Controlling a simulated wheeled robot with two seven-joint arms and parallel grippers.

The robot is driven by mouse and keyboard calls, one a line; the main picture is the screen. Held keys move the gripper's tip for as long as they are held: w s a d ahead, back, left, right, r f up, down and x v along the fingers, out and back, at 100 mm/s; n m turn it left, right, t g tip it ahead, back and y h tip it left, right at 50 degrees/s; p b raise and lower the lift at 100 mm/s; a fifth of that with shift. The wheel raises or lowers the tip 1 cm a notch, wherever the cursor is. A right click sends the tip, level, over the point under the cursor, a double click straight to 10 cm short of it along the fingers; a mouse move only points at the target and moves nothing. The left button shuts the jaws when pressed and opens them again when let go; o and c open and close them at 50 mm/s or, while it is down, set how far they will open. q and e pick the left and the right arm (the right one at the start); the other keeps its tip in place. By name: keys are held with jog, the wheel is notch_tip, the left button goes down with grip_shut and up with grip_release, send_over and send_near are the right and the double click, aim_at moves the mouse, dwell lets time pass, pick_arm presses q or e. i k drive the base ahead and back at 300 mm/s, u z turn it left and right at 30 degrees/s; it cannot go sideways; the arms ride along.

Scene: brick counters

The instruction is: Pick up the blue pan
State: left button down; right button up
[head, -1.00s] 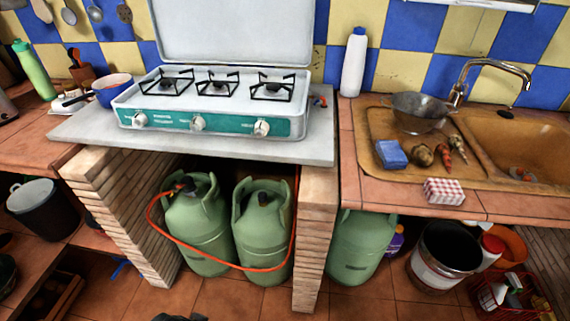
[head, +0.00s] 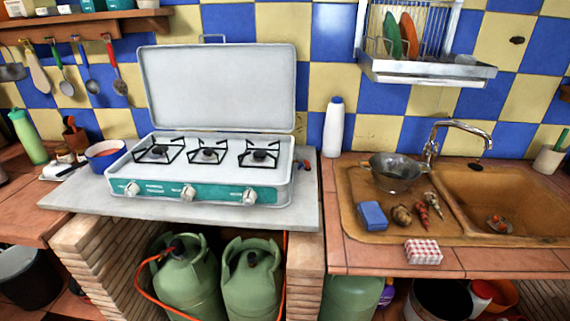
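Neither of my grippers shows in the head view.
The stove's lid stands open and its burners are empty. A green bottle (head: 28,137) and a dark utensil holder (head: 75,139) stand left of the pan. Utensils hang above from a wooden shelf (head: 88,26). A white bottle (head: 333,128) stands right of the stove; a metal colander (head: 397,172) sits by the sink.

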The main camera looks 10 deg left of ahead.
aim_at(95, 164)
jog(key=z, duration=2.25)
jog(key=k, duration=2)
jog(key=u, duration=1.7)
